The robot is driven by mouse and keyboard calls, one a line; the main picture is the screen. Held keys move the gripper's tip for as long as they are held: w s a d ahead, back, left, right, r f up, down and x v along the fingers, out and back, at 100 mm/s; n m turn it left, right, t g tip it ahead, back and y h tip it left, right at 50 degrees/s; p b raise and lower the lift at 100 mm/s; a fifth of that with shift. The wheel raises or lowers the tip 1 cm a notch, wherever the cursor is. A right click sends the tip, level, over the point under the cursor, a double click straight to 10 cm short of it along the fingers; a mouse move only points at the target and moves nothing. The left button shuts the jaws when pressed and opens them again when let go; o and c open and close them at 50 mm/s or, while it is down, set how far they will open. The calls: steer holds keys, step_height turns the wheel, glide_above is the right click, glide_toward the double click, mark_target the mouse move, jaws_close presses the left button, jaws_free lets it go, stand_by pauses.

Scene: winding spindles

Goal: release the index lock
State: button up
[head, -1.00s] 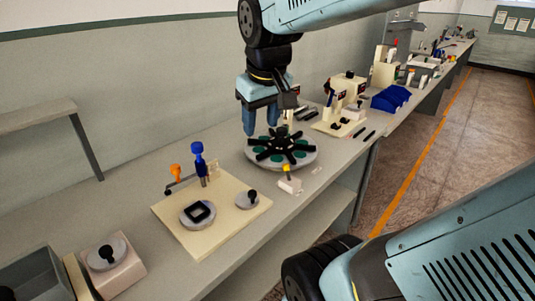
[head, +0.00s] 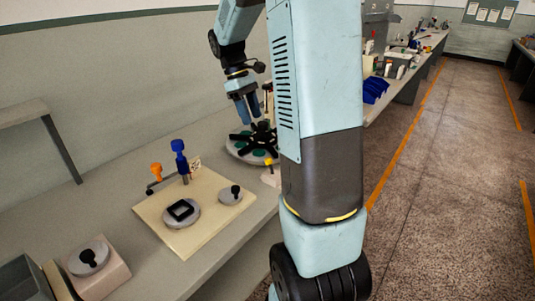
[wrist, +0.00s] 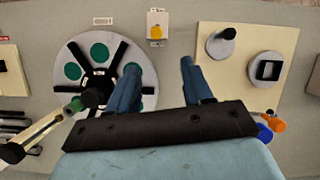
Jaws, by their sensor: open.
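The likely index lock, a small pale block with a yellow knob (wrist: 156,32), stands beside the round index table, on its near side. My gripper (wrist: 160,75) is open and empty, above the bench. In the head view my gripper (head: 247,108) points down over the disc's back side.
A cream board (head: 228,219) left of the disc holds a grey disc with a black square, a knobbed disc, and blue and orange handles (head: 179,148). A knobbed block (head: 100,278) stands at front left.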

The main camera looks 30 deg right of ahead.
mark_target(268, 161)
steer(key=x, duration=1.4)
steer(key=shift+w+d+f, duration=0.1)
steer(key=shift+d+f, duration=0.2)
steer(key=shift+d, duration=0.15)
steer(key=shift+c, duration=0.2)
